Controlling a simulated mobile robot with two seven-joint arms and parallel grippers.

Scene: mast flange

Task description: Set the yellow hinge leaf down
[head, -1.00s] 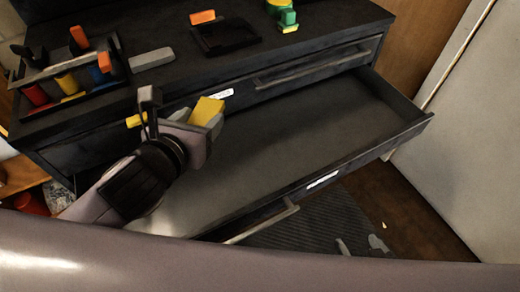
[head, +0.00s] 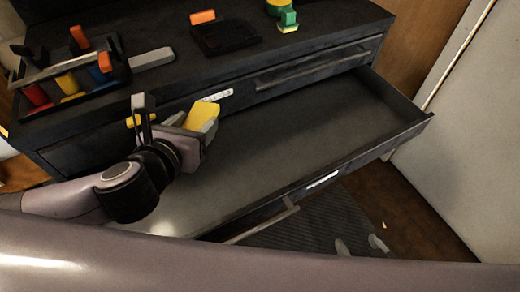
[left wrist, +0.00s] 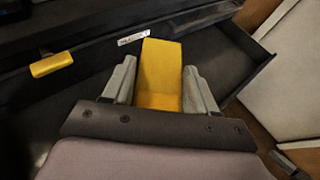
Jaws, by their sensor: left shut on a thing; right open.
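The yellow hinge leaf (head: 202,116) is a flat yellow piece held in my left gripper (head: 196,124). The left gripper is shut on it, with one grey finger on each side, above the left part of the open drawer (head: 270,140). In the left wrist view the leaf (left wrist: 161,68) stands out between the fingers, and its lower end is hidden by the gripper. Two pale fingertips, apart over the dark mat at the lower right, appear to be my right gripper (head: 360,246), open and empty; the rest of it is hidden.
The drawer floor is bare and clear. On the cabinet top stand a tray of coloured parts (head: 75,90), a grey bar (head: 152,58), a black tray (head: 225,38) and a green-yellow part (head: 285,18). A small yellow piece (left wrist: 51,64) is at the cabinet front.

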